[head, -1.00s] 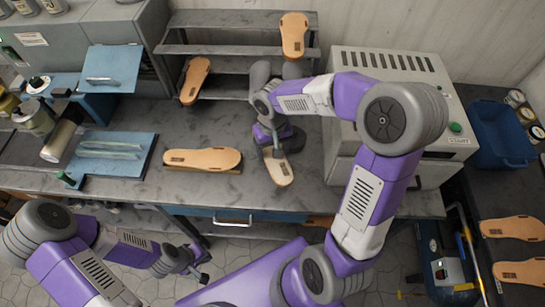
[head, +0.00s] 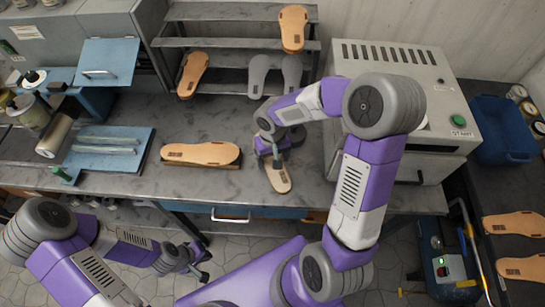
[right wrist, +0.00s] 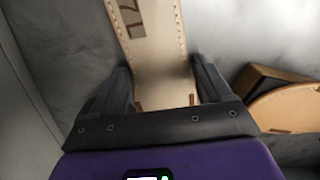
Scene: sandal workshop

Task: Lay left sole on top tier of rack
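My right gripper (head: 272,155) is shut on a tan sole (head: 278,179), which hangs out toward the front of the bench. In the right wrist view the sole (right wrist: 155,45) runs between the two fingers, marked with dark print. The grey tiered rack (head: 205,13) stands at the back of the bench. A tan sole (head: 293,27) lies at the right of its top tier, whose left and middle are bare. A tan sole (head: 193,74) and two grey soles (head: 259,74) (head: 291,72) rest lower. My left gripper (head: 197,272) is low at the front, its fingers unclear.
Another tan sole (head: 200,153) lies on a block on the bench, left of my right gripper. A blue tray (head: 108,148) is further left. The grey press (head: 400,60) stands right of the rack, close to my right arm. A blue bin (head: 503,130) is at far right.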

